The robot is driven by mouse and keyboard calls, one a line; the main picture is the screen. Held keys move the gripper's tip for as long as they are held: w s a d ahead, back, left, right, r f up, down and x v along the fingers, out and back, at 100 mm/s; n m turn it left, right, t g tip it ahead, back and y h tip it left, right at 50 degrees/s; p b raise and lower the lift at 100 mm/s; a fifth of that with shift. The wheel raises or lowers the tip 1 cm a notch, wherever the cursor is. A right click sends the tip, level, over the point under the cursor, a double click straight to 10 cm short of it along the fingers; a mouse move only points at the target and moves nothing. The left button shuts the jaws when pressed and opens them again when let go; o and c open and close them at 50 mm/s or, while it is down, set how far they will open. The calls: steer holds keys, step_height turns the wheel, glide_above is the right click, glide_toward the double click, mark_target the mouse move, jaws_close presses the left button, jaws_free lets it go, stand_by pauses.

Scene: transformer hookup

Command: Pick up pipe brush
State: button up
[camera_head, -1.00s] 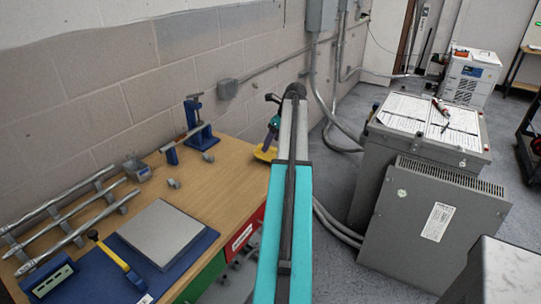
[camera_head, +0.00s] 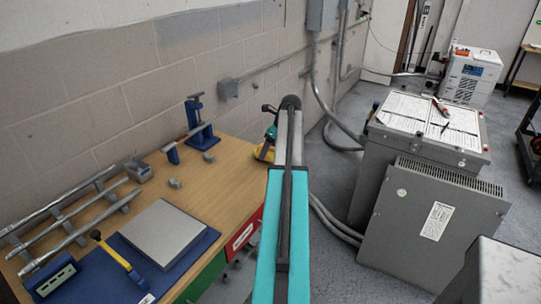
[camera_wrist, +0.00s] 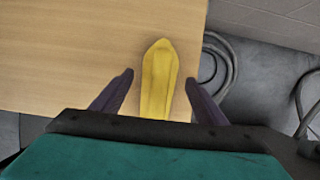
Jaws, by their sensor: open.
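A yellow, elongated piece (camera_wrist: 158,75) with a blunt point shows in the wrist view, near the edge of the wooden table. I take it for the pipe brush, but no bristles are visible. My gripper (camera_wrist: 160,77) is open, its two dark purple fingers on either side of the yellow piece with gaps to it. The near end of the piece is hidden by the gripper body. In the head view a yellow patch (camera_head: 263,153) shows at the table's far right corner, just below my gripper and partly hidden by my arm.
The wooden workbench (camera_head: 225,165) holds a blue vise (camera_head: 203,138), metal pipes on a rack (camera_head: 65,220), and a blue mat with a grey plate (camera_head: 163,232) and a yellow-handled tool (camera_head: 120,262). A grey transformer (camera_head: 410,160) stands to the right. Cables lie on the floor between.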

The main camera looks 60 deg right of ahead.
steer(key=shift+p+x, duration=0.45)
steer(key=shift+x, duration=1.3)
steer(key=c, duration=1.1)
steer(key=shift+c, duration=0.2)
steer(key=shift+r, duration=0.1)
steer(key=shift+r+b, duration=0.85)
steer(key=shift+r, duration=0.85)
steer(key=s+a+r+b, duration=0.1)
steer(key=s+a+b, duration=0.2)
steer(key=s+a, duration=0.6)
steer(key=s, duration=0.4)
steer(key=shift+a+r, duration=0.15)
steer(key=shift+r, duration=0.05)
